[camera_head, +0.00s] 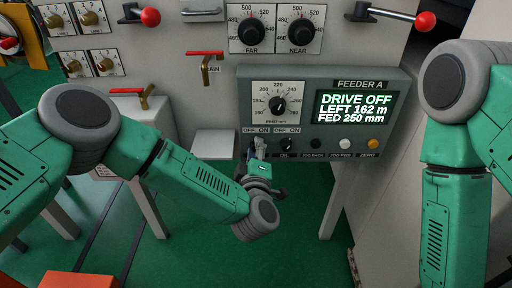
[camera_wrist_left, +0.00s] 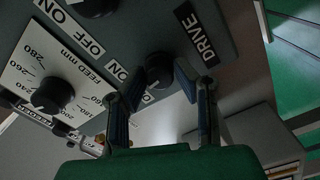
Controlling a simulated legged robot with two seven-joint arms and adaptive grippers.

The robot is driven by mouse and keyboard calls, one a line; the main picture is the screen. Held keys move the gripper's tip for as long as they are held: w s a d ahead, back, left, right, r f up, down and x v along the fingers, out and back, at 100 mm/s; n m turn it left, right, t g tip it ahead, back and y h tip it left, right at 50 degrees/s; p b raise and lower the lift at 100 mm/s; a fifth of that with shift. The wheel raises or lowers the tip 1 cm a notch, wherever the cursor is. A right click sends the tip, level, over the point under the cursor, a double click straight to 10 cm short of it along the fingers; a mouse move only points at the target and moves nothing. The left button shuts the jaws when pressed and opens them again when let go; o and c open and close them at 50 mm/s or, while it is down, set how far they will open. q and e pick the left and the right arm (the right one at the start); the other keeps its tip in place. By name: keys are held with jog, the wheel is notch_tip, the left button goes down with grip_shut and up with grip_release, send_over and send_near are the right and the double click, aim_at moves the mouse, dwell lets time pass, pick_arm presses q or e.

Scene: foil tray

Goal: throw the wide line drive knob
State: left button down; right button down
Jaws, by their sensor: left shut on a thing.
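The line drive knob (camera_wrist_left: 160,70) is dark and round. In the left wrist view it sits between the OFF/ON label and the DRIVE label. My left gripper (camera_head: 257,152) is at this knob, below the left OFF/ON label of the feeder panel (camera_head: 390,84). In the head view the gripper hides the knob. In the left wrist view the fingers (camera_wrist_left: 160,92) stand on both sides of the knob and are shut on it. The display (camera_head: 356,107) reads DRIVE OFF, LEFT 162 m, FED 250 mm. My right gripper is out of view.
A second dark knob (camera_head: 287,144) sits close to the right of the gripper, with black, white and orange buttons beyond it. The FEED mm dial (camera_head: 278,105) is above. Red-handled levers (camera_head: 205,57) and FAR and NEAR dials are on the wall behind.

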pick_arm(q)
jog(key=n, duration=0.4)
jog(key=shift+s+f+n, duration=0.1)
jog(key=shift+f+n, duration=0.2)
dwell(0.3)
jog(key=c, duration=1.3)
grip_release()
jog(key=shift+a, duration=0.1)
jog(key=shift+r, duration=0.1)
jog(key=s, duration=1.2)
jog(key=shift+w, duration=0.1)
